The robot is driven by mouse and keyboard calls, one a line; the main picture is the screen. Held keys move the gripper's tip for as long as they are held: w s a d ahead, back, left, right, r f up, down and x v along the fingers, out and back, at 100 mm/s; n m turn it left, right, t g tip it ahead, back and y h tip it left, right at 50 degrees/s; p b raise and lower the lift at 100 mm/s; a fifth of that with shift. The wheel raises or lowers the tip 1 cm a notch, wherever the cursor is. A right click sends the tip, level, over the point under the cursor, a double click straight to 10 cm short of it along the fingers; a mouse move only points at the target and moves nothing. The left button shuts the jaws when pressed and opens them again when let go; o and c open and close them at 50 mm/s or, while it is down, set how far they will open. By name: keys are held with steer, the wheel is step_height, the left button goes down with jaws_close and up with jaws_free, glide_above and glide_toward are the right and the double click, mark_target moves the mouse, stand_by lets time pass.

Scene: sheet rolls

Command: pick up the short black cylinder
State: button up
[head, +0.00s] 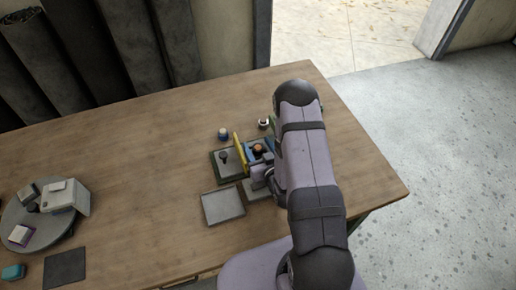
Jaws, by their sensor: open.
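A small dark, short upright piece (224,157) stands in a dark green-edged tray (228,178) near the middle of the table; it may be the short black cylinder, but it is too small to be sure. My gripper (256,162) is low over the right part of that tray, right of the dark piece and apart from it. Its jaws are open, though the fingers are partly hidden by my wrist. An orange-brown round thing (258,148) shows close by the jaws; I cannot tell whether it lies between them.
A yellow upright strip (239,152) stands between the dark piece and my gripper. A blue-topped jar (223,134) and a small dark-and-white pot (263,123) stand behind. A grey tray (222,207) lies in front. A round stand (45,212) with boxes is far left. The table's middle left is clear.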

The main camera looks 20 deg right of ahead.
mark_target(258, 147)
jaws_close()
steer(key=shift+r, duration=0.15)
step_height(258, 147, up, 10)
steer(key=shift+b, duration=0.35)
stand_by(0.6)
